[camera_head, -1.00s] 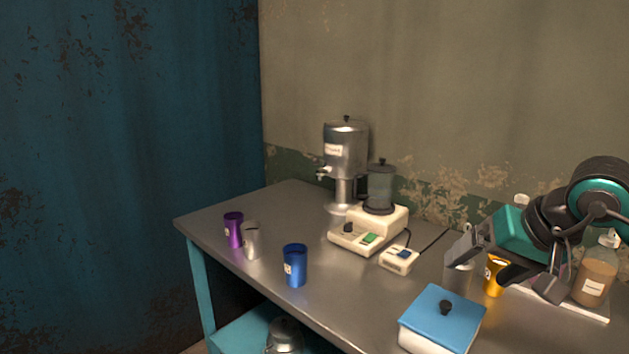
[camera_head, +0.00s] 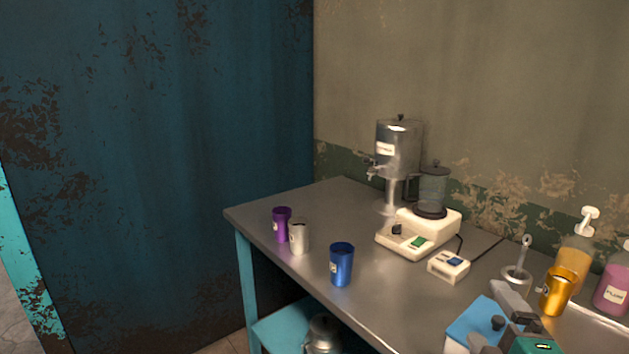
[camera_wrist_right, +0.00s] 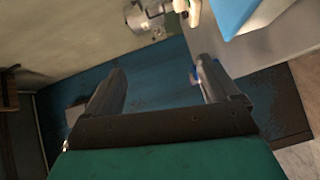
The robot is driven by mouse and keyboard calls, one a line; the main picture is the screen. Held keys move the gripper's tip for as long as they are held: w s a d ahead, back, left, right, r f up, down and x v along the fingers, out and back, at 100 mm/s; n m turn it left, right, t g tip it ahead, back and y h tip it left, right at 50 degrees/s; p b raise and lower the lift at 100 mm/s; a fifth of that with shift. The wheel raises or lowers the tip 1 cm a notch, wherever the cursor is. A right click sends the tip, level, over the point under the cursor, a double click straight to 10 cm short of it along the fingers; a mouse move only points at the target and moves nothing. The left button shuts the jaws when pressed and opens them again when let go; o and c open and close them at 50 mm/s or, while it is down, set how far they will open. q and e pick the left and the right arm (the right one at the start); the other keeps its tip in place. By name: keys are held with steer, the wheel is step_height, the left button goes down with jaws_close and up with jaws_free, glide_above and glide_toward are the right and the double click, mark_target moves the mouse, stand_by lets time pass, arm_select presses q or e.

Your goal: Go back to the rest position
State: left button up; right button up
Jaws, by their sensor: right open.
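My right gripper (camera_head: 500,318) is at the lower right of the head view, in front of the blue-lidded white box (camera_head: 470,322). In the right wrist view its two fingers (camera_wrist_right: 160,92) are spread apart with nothing between them. That view looks past the table toward the blue wall and floor. The purple cup (camera_head: 281,225), the pale cup (camera_head: 299,237) and the blue cup (camera_head: 341,265) stand upright on the grey table (camera_head: 350,215). The gold cup (camera_head: 556,291) stands at the right. My left gripper is not in view.
Pump bottles (camera_head: 575,255) are at the right. A kettle (camera_head: 323,335) is on the lower shelf. The left floor is clear.

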steer(key=s+a+f+m+g+y, duration=0.1)
steer(key=s+a+f+m+g, duration=0.1)
steer(key=s+f+m+g, duration=0.65)
steer(key=s+a+f+m+g+y, duration=0.15)
steer(key=s+f+m+g, duration=0.35)
steer(key=s+f, duration=0.65)
steer(key=w+a+f+t, duration=0.3)
steer(key=w+f+t, duration=0.4)
steer(key=f, duration=0.2)
steer(key=shift+w+n+y+b, duration=0.25)
steer(key=shift+n+y+b, duration=0.1)
steer(key=shift+n+y, duration=0.1)
